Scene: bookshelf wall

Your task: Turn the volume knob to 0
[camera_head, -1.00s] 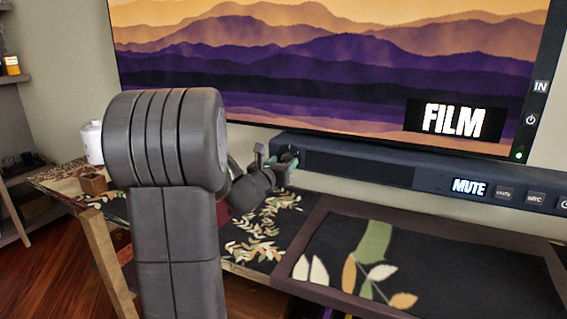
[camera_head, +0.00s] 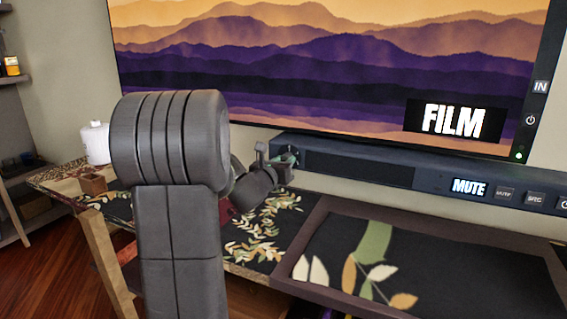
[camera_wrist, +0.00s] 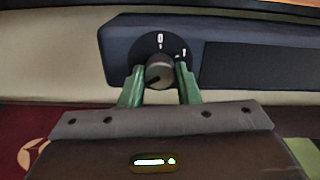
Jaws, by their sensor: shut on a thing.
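The volume knob (camera_wrist: 160,72) is a round grey knob on a black dial at the left end of the soundbar (camera_head: 360,170). In the wrist view the dial shows a 0 at the top and a mark that looks like 1 at the upper right. My gripper (camera_wrist: 160,84) has its two green fingers on either side of the knob and is shut on it. In the head view my gripper (camera_head: 284,162) is small and partly hidden at the soundbar's left end. The soundbar's display (camera_head: 469,187) reads MUTE.
A large screen (camera_head: 330,60) showing FILM stands behind the soundbar. A dark framed tray or panel (camera_head: 330,205) lies on the table at right. A white canister (camera_head: 95,142) and a small brown box (camera_head: 92,183) stand at the left.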

